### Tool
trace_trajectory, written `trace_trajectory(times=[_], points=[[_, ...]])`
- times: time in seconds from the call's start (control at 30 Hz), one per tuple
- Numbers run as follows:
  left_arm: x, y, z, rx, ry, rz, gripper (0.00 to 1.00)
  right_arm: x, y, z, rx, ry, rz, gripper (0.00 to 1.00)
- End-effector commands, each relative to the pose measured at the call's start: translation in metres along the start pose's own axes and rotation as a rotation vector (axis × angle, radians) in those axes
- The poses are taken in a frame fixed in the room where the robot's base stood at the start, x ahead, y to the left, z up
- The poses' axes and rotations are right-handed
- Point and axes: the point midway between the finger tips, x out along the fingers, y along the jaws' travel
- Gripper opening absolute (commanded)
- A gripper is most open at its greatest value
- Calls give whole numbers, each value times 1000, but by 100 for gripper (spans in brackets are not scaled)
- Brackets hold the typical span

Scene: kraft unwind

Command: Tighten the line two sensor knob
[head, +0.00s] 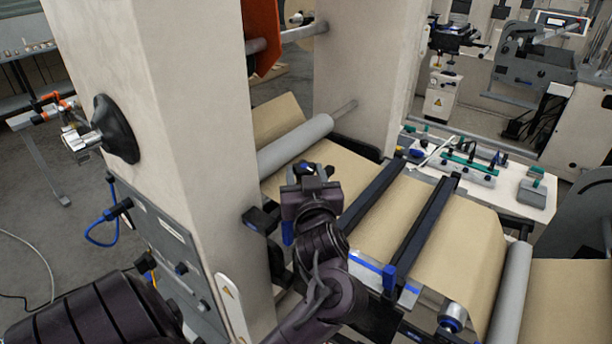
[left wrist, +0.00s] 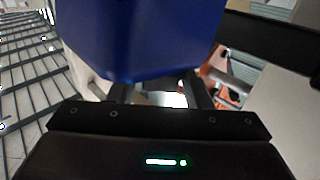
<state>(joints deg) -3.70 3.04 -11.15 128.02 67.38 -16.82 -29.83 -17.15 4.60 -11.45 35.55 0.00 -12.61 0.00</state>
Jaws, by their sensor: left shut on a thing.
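My left gripper (head: 306,168) is over the kraft web, in the middle of the head view, with its fingers pointing away from me. It is shut on a blue knob (head: 303,167), of which only a small part shows between the fingers. In the left wrist view the blue knob (left wrist: 145,40) is large and close at the top, right at the fingers. The gripper and the knob itself hide the knob's mount. No label for line two can be read. My right gripper is in neither view.
Brown kraft web (head: 450,240) runs under two dark crossbars (head: 425,230) beside my left gripper. A grey roller (head: 295,145) lies behind it. A pale machine column (head: 180,110) stands close on the left. A white bench (head: 480,170) with tools is at the right.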

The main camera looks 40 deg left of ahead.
Motion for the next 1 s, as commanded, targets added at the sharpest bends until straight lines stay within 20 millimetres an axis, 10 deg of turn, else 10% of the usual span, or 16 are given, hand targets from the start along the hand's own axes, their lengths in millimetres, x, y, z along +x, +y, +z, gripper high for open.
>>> trace_trajectory(times=[0.53, 1.0], points=[[1, -8, 4, 9, 3, 329, 22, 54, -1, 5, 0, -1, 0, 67], [3, -11, -4, 5, 3, 542, 22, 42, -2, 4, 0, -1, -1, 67]])
